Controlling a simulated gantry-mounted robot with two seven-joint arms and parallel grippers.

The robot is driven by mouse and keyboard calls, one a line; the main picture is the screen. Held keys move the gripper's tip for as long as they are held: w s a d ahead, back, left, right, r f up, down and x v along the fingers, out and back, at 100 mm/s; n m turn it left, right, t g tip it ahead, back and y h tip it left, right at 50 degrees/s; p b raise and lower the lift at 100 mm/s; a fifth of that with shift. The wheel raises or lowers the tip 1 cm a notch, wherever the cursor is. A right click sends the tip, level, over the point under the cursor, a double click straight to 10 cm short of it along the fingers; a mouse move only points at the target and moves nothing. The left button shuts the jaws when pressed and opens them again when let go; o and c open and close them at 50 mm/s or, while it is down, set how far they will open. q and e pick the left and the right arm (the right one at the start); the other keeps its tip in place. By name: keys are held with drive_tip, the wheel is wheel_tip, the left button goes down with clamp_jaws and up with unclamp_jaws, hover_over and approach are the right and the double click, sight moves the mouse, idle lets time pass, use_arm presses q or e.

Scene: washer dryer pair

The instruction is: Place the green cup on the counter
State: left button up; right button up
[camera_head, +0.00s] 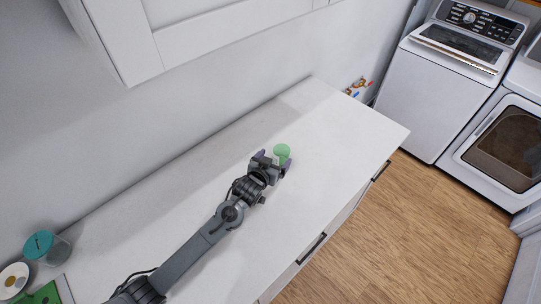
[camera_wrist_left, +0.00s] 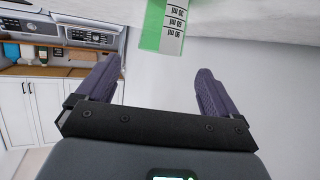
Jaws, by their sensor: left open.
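The green cup (camera_head: 282,151) is on the white counter (camera_head: 330,150), near the far end. It also shows in the left wrist view as a see-through green cup (camera_wrist_left: 153,28) with a white strip of printed marks, cut off by the top edge. My left gripper (camera_head: 275,160) is open at the cup, low over the counter. In the left wrist view its two purple fingers (camera_wrist_left: 153,85) are apart, with the cup just past their tips and roughly between them. No grip on the cup shows. My right gripper is in neither view.
A jar with a teal lid (camera_head: 39,246), a round white item (camera_head: 14,280) and a green board (camera_head: 47,295) are at the near left. A wall cabinet (camera_head: 180,40) hangs above. A washer (camera_head: 440,90) and dryer (camera_head: 505,150) stand past the counter's end. Counter around the cup is clear.

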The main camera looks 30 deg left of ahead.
use_arm(q)
drive_tip(key=s+g, duration=0.1)
drive_tip(key=s, duration=0.2)
drive_tip(key=s+d+f+g+p, duration=0.1)
drive_tip(key=s, duration=0.3)
drive_tip(key=s+d+f, duration=0.1)
drive_tip(key=s, duration=0.3)
drive_tip(key=shift+d+f+g+p, duration=0.15)
drive_tip(key=shift+g+p, duration=0.25)
drive_tip(key=s+g, duration=0.1)
drive_tip(key=s, duration=0.2)
drive_tip(key=s+g, duration=0.1)
drive_tip(key=s, duration=0.3)
drive_tip(key=s+d+f+m+g, duration=0.1)
drive_tip(key=s, duration=0.3)
drive_tip(key=shift+s+d+f+h, duration=0.1)
drive_tip(key=shift+h, duration=0.3)
drive_tip(key=s+r+g, duration=0.1)
drive_tip(key=s, duration=0.4)
drive_tip(key=s+r+m+g, duration=0.1)
drive_tip(key=s+g, duration=0.1)
drive_tip(key=s, duration=0.3)
drive_tip(key=s+r+g, duration=0.1)
drive_tip(key=s, duration=0.5)
drive_tip(key=shift+a+g, duration=0.3)
drive_tip(key=shift+a, duration=0.1)
drive_tip(key=shift+r, duration=0.15)
wheel_tip(320, 180, up, 19)
drive_tip(key=p, duration=1.9)
